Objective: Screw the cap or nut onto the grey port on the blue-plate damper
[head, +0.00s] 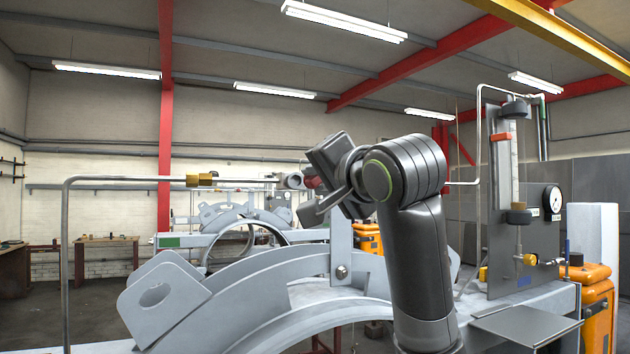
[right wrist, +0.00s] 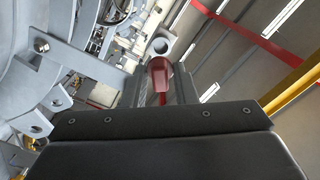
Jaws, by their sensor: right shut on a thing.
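My right gripper (head: 316,184) is raised in the middle of the head view, pointing left. It is shut on a dark red cap (head: 312,183). In the right wrist view the red cap (right wrist: 160,72) sits between the fingers. A grey round port (head: 292,180) is just left of the cap. Its open ring (right wrist: 161,46) shows just past the cap in the right wrist view. I cannot tell whether cap and port touch; they look apart. A small blue plate (head: 525,281) is on the gauge panel at the right. My left gripper is not in view.
A thin grey pipe (head: 120,179) with a brass fitting (head: 200,180) runs in from the left towards the port. Large grey curved frames (head: 260,270) lie below. A panel with a gauge (head: 552,199) stands at the right. The air above my gripper is free.

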